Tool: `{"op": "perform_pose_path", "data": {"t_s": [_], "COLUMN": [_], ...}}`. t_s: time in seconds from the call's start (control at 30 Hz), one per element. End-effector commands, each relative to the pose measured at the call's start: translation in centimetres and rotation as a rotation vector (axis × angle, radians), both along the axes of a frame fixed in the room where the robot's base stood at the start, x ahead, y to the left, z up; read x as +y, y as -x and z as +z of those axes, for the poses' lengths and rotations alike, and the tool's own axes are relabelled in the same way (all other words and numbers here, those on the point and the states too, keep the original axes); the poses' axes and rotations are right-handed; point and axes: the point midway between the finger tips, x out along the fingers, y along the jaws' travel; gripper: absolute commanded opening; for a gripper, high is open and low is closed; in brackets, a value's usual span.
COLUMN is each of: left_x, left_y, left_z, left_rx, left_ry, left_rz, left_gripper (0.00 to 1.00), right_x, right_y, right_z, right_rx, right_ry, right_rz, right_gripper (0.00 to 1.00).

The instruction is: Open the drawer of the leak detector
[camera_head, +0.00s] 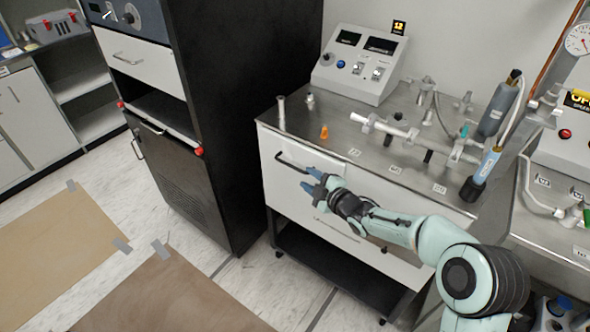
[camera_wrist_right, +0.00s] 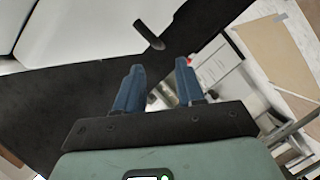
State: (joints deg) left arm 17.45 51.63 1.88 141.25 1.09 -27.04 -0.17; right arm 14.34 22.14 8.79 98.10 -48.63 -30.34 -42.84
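The leak detector is a cart with a steel top (camera_head: 345,128) and a white drawer front (camera_head: 268,165). A dark bar handle (camera_head: 292,163) sits on the upper left of that front. My right gripper (camera_head: 310,178) is at the handle's right end, close to the drawer front. In the right wrist view, my right gripper (camera_wrist_right: 159,68) has its two blue fingers apart with nothing between them. A dark bar (camera_wrist_right: 149,34), apparently the handle, stands out from a white surface beyond the fingertips. The drawer looks closed. My left gripper is not in view.
A control box (camera_head: 360,62), glass-like piping (camera_head: 385,128) and a blue-labelled torch-like tool (camera_head: 485,165) stand on the cart top. A tall black cabinet (camera_head: 240,90) is left of the cart. Brown mats (camera_head: 165,300) lie on the floor in front.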

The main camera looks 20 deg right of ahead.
Motion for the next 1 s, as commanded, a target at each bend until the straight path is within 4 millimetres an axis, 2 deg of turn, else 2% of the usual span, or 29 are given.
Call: {"op": "perform_pose_path", "data": {"t_s": [0.03, 0.2, 0.4, 0.6, 0.83, 0.87, 0.9, 0.97, 1.0], "left_x": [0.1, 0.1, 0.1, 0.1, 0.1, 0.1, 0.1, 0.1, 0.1], "left_y": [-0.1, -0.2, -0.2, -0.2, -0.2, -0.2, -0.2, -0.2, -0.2], "left_z": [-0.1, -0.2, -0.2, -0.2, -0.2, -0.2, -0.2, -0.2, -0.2], "left_rx": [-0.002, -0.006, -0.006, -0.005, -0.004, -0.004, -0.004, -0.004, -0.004], "left_ry": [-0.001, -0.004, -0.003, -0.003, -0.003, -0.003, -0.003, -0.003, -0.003], "left_rz": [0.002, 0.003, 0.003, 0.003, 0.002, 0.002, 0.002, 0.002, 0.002], "left_gripper": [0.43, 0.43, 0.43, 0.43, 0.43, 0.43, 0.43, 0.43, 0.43], "right_x": [0.5, 1.4, 2.1, 2.4, 2.4, 2.4, 2.4, 2.4, 2.4], "right_y": [-1.1, -4.1, -6.3, -7.1, -7.1, -7.1, -7.1, -7.1, -7.1], "right_z": [-0.4, -1.1, -1.5, -1.7, -1.7, -1.7, -1.7, -1.7, -1.7], "right_rx": [0.001, 0.001, 0.001, 0.001, 0.002, 0.002, 0.002, 0.002, 0.002], "right_ry": [-0.001, -0.002, -0.002, -0.001, 0.0, 0.0, 0.0, 0.0, -0.001], "right_rz": [0.002, 0.0, 0.0, -0.001, -0.001, -0.001, -0.001, -0.001, -0.001], "right_gripper": [0.38, 0.38, 0.38, 0.38, 0.38, 0.35, 0.22, 0.02, 0.0]}}
